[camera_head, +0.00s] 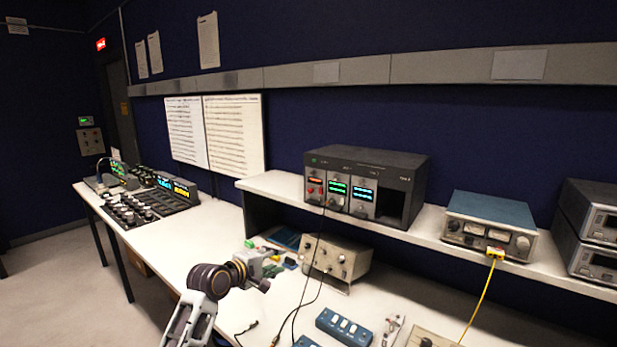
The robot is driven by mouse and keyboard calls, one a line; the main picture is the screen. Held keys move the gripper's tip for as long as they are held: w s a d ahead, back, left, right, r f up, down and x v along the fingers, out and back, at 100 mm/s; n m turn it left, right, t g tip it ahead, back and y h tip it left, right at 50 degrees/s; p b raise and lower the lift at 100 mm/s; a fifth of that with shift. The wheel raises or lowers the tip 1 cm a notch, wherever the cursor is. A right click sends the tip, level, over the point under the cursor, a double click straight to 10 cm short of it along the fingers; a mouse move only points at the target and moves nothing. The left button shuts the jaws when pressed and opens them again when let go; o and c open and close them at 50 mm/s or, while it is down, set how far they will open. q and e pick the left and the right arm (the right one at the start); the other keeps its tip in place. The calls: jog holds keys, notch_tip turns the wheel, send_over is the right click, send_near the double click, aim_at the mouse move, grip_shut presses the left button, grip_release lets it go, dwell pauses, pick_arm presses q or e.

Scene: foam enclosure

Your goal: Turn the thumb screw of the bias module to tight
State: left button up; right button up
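A dark rack unit (408,166) stands on the raised shelf, right of centre. My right gripper is out of view.
A beige instrument (336,260) with knobs stands below the shelf, near my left gripper. Cables and a blue switch box (343,327) lie in front. A blue-topped supply (490,222) with a yellow cable stands right of the rack.

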pick_arm(q)
jog(key=w+d+r+n+t+h, duration=0.1)
jog(key=w+r+n, duration=0.1)
jog(key=r, duration=0.8)
jog(key=w+d+r+n+t+h, duration=0.1)
jog(key=w+r+n+h, duration=0.1)
jog(key=r, duration=0.8)
jog(key=shift+w+r+n+t, duration=0.4)
jog(key=shift+w+n, duration=0.3)
jog(key=shift+w, duration=0.5)
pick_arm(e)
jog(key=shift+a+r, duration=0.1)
pick_arm(q)
jog(key=shift+w+d, duration=0.1)
jog(key=p, duration=0.1)
send_near(312, 173)
jog(key=shift+w, duration=0.6)
jog(key=shift+s+d+p+x, duration=0.15)
jog(key=shift+p+x, duration=0.1)
jog(key=shift+x, duration=0.8)
jog(key=shift+s+d+p+x, duration=0.15)
jog(key=shift+p+x, duration=0.1)
jog(key=shift+x, duration=1.65)
jog(key=shift+w+d, duration=0.35)
jog(key=shift+w, duration=0.2)
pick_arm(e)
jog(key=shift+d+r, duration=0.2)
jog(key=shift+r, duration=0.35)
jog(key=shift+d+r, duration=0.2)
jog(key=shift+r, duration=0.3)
